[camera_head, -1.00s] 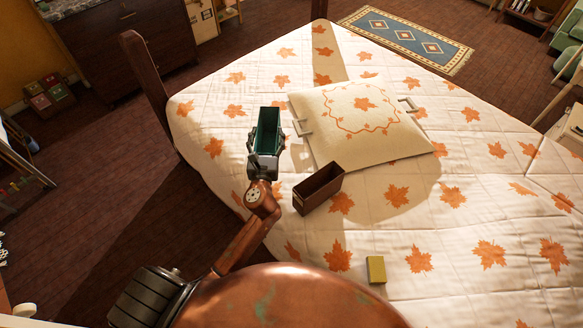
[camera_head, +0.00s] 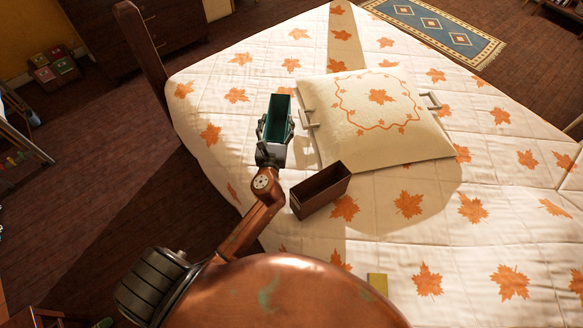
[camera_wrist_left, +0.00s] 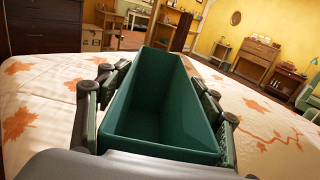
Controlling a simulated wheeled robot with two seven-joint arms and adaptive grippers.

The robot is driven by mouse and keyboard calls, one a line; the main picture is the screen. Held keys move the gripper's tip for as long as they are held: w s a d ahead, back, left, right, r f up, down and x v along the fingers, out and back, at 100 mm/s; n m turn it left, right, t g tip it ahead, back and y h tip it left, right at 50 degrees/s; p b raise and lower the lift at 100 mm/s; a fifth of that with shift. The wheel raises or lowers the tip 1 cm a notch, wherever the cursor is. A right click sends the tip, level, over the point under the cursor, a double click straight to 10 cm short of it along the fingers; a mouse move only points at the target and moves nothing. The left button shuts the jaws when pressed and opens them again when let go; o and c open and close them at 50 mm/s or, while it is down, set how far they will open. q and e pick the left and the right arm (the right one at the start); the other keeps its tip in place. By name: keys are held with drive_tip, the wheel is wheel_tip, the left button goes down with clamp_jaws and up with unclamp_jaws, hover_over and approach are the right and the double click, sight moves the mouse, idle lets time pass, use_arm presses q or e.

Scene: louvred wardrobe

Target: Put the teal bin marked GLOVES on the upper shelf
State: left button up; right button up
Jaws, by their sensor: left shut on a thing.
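The teal bin (camera_head: 278,113) is an open, empty, narrow box. My left gripper (camera_head: 275,135) is shut on it, with a finger on each long side, and holds it over the left part of the bed. In the left wrist view the teal bin (camera_wrist_left: 162,110) fills the middle, between the fingers of the left gripper (camera_wrist_left: 160,105). Its label is not visible. My right gripper is not in view, and no upper shelf can be made out in the head view.
A brown open bin (camera_head: 321,190) stands on the bed (camera_head: 440,240) to the right of my left arm. A cushion-like cream pad (camera_head: 378,115) with handles lies beyond it. A yellow block (camera_head: 378,283) lies nearer.

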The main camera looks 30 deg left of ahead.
use_arm(q)
drive_tip(key=b, duration=0.5)
hover_over(278, 135)
drive_tip(key=d+v, duration=0.1)
drive_tip(key=v, duration=0.3)
wheel_tip(278, 135, down, 8)
drive_tip(key=shift+a+f, duration=0.1)
drive_tip(key=shift+f, duration=0.05)
wheel_tip(278, 135, down, 4)
drive_tip(key=shift+r+b, duration=0.1)
drive_tip(key=shift+b, duration=0.8)
drive_tip(key=shift+r, duration=0.15)
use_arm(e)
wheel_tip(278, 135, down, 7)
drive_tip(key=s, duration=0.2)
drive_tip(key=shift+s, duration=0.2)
use_arm(q)
drive_tip(key=o, duration=2)
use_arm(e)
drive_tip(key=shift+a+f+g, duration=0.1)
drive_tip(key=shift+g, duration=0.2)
